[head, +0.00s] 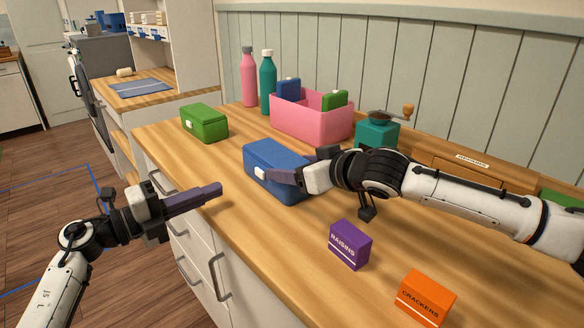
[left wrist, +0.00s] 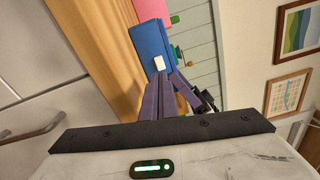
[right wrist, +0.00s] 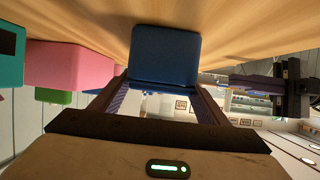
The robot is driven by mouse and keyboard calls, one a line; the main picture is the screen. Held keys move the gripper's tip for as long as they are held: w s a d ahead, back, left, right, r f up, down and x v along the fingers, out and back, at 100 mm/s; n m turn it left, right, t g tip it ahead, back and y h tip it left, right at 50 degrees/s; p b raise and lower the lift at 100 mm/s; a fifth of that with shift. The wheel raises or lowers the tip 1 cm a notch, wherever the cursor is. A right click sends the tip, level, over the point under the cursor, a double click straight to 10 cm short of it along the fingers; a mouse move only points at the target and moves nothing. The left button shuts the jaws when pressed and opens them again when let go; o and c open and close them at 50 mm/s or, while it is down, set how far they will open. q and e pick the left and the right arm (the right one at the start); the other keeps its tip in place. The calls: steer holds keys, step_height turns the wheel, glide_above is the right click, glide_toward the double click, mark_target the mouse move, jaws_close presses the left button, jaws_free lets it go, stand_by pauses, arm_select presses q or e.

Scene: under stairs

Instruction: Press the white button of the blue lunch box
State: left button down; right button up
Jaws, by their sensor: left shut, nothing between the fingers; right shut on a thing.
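The blue lunch box (head: 262,156) stands on the wooden counter (head: 240,222). Its white button (head: 260,172) is on the side facing my left arm, and shows in the left wrist view (left wrist: 159,63). My right gripper (head: 290,168) is shut on the lunch box from the right; in the right wrist view its fingers flank the box (right wrist: 165,55). My left gripper (head: 219,188) is shut and empty, left of the box, its tips apart from the button in the head view. In the left wrist view the closed fingers (left wrist: 168,82) point towards the button.
A green box (head: 204,123) stands behind left. A pink bin (head: 310,122) with items, two bottles (head: 267,82) and a teal grinder (head: 376,136) stand at the back. A purple raisins box (head: 349,245) and an orange crackers box (head: 425,298) are in front right.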

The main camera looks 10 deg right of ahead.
mark_target(260, 174)
arm_select(q)
step_height(260, 174, up, 11)
steer(key=w+a+n+t+y, duration=0.1)
steer(key=w+n+t+y, duration=0.1)
steer(key=n+t, duration=0.7)
steer(key=s+f+n+g+y, duration=0.2)
steer(key=s+f+n+y, duration=0.1)
steer(key=f+n+y, duration=0.6)
steer(key=f+n, duration=0.1)
steer(key=n, duration=0.2)
steer(key=shift+s+d+f+n, duration=0.35)
steer(key=shift+f+n, duration=0.05)
steer(key=shift+w+d, duration=0.7)
steer(key=shift+d, duration=0.6)
steer(key=shift+w+d, duration=0.7)
steer(key=shift+d, duration=0.55)
steer(key=shift+w+d, duration=0.7)
steer(key=shift+d, duration=0.6)
steer(key=shift+d, duration=0.1)
steer(key=shift+w+d, duration=0.2)
steer(key=shift+d, duration=0.05)
